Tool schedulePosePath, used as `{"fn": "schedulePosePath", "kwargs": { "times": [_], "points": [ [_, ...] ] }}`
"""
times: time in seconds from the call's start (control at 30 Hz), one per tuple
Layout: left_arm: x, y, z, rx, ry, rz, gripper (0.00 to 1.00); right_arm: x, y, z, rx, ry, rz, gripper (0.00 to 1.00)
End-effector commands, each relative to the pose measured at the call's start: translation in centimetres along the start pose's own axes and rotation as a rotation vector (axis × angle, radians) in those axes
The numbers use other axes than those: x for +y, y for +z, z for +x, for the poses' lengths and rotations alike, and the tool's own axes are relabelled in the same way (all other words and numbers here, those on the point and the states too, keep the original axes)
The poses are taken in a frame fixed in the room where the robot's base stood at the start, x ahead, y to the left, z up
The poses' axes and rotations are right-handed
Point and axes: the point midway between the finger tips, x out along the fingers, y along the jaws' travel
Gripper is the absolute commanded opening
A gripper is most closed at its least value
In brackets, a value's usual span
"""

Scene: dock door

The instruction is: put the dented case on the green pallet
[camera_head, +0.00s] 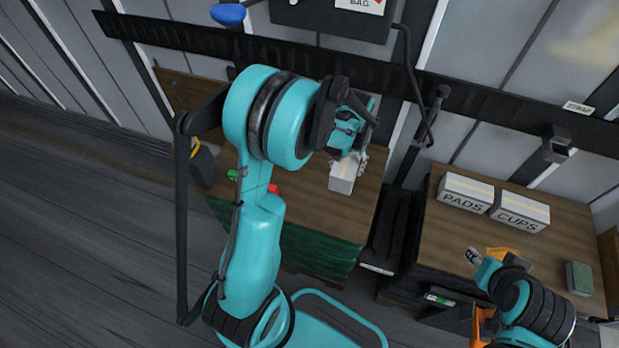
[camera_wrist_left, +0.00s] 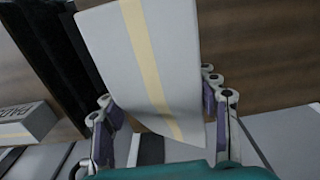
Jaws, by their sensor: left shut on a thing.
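A pale grey case (camera_head: 342,176) with a yellow stripe is in my left gripper (camera_head: 349,152), over the right part of the left-hand pallet. In the left wrist view the case (camera_wrist_left: 120,50) sits between the two fingers, and its near edge looks bent. The green pallet (camera_head: 300,246) has a brown wooden top and a green front side. I cannot tell whether the case touches its top. My right gripper (camera_head: 474,257) is at the lower right, near the dark-sided pallet; its fingers are too small and partly hidden to read.
The dark-sided pallet (camera_head: 440,245) on the right carries boxes marked PADS (camera_head: 466,193) and CUPS (camera_head: 520,212) and a green block (camera_head: 579,278). Small red (camera_head: 272,189) and green (camera_head: 233,174) items show beside my left arm. A black rail (camera_head: 480,105) runs along the wall.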

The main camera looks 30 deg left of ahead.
Motion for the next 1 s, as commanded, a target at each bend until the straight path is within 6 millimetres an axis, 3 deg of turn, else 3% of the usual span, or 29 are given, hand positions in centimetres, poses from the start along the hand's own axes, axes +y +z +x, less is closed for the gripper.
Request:
{"fn": "schedulePosePath", "kwargs": {
  "times": [0.2,0.4,0.6,0.87,1.0],
  "points": [
    [-4.5,2.2,3.3,0.000,0.000,-0.004,0.00,0.0,1.2,1.7,0.000,0.000,0.000,0.40],
    [-7.2,3.5,4.9,0.000,0.000,-0.001,0.00,0.0,1.8,2.5,0.000,0.000,0.000,0.40],
    [-7.8,3.8,5.6,0.000,0.000,0.003,0.00,0.0,1.9,2.7,0.000,0.000,0.000,0.40],
    [-7.8,3.8,9.1,0.000,0.000,0.003,0.00,0.0,3.1,4.3,0.000,0.000,0.000,0.40],
    [-7.8,3.8,9.3,0.000,0.000,0.002,0.00,0.0,3.0,4.2,0.000,0.000,0.000,0.40]
  ]
}}
